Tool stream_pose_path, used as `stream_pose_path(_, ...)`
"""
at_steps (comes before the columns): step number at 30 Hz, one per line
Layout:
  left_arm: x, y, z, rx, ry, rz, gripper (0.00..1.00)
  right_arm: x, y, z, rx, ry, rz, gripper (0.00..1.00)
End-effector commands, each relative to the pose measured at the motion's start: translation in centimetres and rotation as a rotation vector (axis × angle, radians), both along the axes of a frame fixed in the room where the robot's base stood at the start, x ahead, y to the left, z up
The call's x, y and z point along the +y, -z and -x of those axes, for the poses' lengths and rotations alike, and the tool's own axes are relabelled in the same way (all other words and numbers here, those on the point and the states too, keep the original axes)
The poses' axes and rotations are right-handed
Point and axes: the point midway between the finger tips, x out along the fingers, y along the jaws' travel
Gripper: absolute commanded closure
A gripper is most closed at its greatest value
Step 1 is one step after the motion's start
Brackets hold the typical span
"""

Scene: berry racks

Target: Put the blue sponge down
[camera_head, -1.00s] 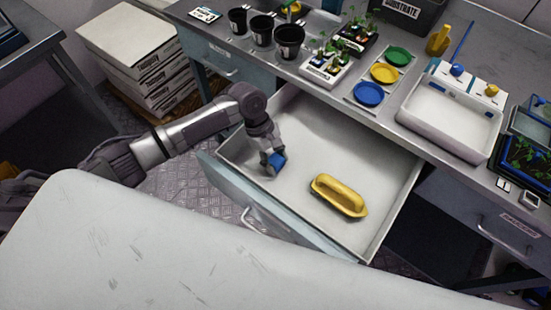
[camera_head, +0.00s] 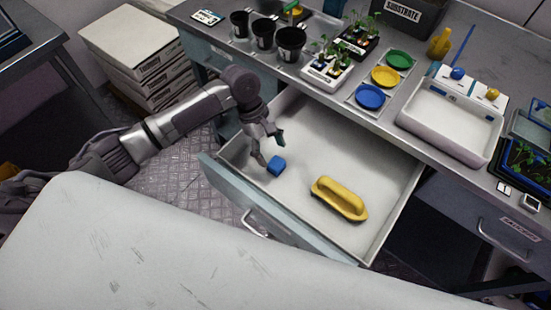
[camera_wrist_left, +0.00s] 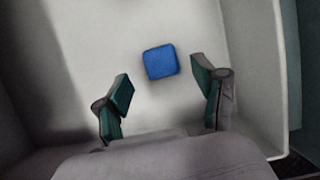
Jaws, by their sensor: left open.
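The blue sponge (camera_head: 276,165) lies on the floor of the open drawer (camera_head: 345,150), toward its left end. It is a small block, and it also shows in the left wrist view (camera_wrist_left: 160,62), apart from both fingers. My left gripper (camera_head: 271,151) is open and empty just above and beside the sponge. In the left wrist view its two green-padded fingers (camera_wrist_left: 163,98) are spread wide, with the sponge beyond the gap between them. My right gripper is not in view.
A yellow handled tool (camera_head: 339,198) lies in the drawer to the right of the sponge. The drawer's front wall (camera_head: 285,222) stands near my arm. Pots (camera_head: 290,42), plates (camera_head: 370,97) and a white tray (camera_head: 450,120) stand on the bench above. The drawer floor behind the tool is clear.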

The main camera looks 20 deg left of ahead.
Motion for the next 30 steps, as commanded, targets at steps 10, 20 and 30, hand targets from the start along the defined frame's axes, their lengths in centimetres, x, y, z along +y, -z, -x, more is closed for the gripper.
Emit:
stream_pose_path(10, 2.2, -5.5, -0.8, -0.001, 0.000, 0.000, 0.30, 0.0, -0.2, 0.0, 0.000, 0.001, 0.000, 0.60)
stream_pose_path(20, 2.4, -6.3, -0.9, 0.001, 0.000, 0.001, 0.30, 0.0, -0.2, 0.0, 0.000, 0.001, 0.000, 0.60)
stream_pose_path(30, 2.4, -6.3, -0.9, 0.001, 0.000, 0.001, 0.30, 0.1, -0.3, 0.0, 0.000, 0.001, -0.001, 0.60)
